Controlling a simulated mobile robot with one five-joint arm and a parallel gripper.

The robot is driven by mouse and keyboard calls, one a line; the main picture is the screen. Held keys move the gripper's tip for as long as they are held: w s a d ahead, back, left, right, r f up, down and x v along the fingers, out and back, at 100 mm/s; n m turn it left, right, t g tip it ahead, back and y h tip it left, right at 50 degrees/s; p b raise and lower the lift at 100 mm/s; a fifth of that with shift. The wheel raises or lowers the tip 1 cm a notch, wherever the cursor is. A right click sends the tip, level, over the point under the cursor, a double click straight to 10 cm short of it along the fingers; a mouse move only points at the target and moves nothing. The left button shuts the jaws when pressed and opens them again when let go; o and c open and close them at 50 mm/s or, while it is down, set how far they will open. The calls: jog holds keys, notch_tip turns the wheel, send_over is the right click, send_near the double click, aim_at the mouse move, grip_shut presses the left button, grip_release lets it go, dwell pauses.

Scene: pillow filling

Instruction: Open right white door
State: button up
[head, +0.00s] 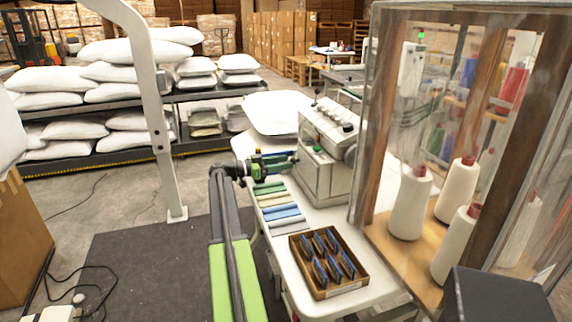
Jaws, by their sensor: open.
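No door that is plainly white can be made out. At the right stands a tall cabinet (364,130) with brown wooden posts and clear panels, and large white thread cones (410,203) show inside it. I cannot tell which of its panels is a door, or whether one stands open. My gripper (290,161) is open at the end of my green and black arm, left of the cabinet and apart from it. It is in front of a grey-white machine (325,150), above or beside the far end of the white table; I cannot tell whether it touches anything.
The white table (377,290) holds a brown tray (318,292) of small dark-blue items and a row of folded coloured cloths (280,211). A white post (160,140) stands at left before shelves of white pillows (110,93). A dark mat (140,260) covers open floor.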

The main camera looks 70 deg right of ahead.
jog(key=shift+x, duration=0.8)
grip_shut()
dwell(0.8)
